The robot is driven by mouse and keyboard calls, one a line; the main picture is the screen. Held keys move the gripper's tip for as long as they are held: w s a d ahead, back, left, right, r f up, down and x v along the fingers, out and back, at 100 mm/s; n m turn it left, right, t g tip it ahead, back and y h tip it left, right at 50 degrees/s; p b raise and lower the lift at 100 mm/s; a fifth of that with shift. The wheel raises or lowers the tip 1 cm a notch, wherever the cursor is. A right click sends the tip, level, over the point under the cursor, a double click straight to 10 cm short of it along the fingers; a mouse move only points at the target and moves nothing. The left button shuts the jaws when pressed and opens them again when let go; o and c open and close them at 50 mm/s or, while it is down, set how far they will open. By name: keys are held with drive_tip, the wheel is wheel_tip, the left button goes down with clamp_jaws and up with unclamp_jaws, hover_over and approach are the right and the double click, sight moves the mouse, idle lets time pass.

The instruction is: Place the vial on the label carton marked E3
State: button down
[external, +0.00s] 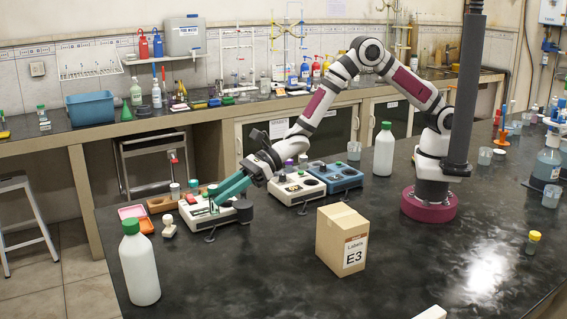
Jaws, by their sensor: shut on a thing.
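The label carton (341,240) is a brown cardboard box marked "Labels E3" on its front. It stands on the dark bench in the middle front, and its top is bare. My gripper (216,196) has teal fingers and is low over the left instrument block, well to the left of the carton. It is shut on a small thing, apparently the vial. The fingers hide most of that thing, and I cannot tell whether it is clear of the block. A separate small vial with a yellow cap (533,240) stands on the bench at the right.
White bottles (384,150) stand behind the carton and at the front left (139,264). A wooden rack (160,204) and pink tray (132,212) lie at the left. Bench around the carton is clear.

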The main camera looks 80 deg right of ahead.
drive_tip(key=s+d+r+n+g+y, duration=0.1)
drive_tip(key=s+d+r+n+g, duration=0.1)
drive_tip(key=r, duration=0.3)
drive_tip(key=s+d+r+n+g+y, duration=0.2)
drive_tip(key=d+r, duration=0.1)
drive_tip(key=r, duration=0.2)
drive_tip(key=s+d+r+n+g, duration=0.25)
drive_tip(key=s+d+g, duration=0.2)
drive_tip(key=s, duration=0.45)
drive_tip(key=s+d+r+n+g, duration=0.1)
drive_tip(key=s+d+n+g, duration=0.4)
drive_tip(key=s, duration=0.5)
drive_tip(key=shift+t, duration=0.65)
drive_tip(key=s+a+f, duration=0.1)
drive_tip(key=a+f, duration=0.1)
drive_tip(key=a, duration=0.1)
drive_tip(key=s+a+f, duration=0.1)
drive_tip(key=a+f, duration=0.2)
drive_tip(key=s+a+f, duration=0.2)
drive_tip(key=a, duration=0.1)
drive_tip(key=shift+s+a+f, duration=0.1)
drive_tip(key=shift+a+f, duration=0.05)
hover_over(342, 210)
wheel_tip(342, 210, down, 4)
drive_tip(key=shift+f, duration=0.1)
drive_tip(key=shift+f+m, duration=0.15)
drive_tip(key=shift+m, duration=0.1)
drive_tip(key=c, duration=0.7)
unclamp_jaws()
drive_tip(key=shift+o, duration=0.2)
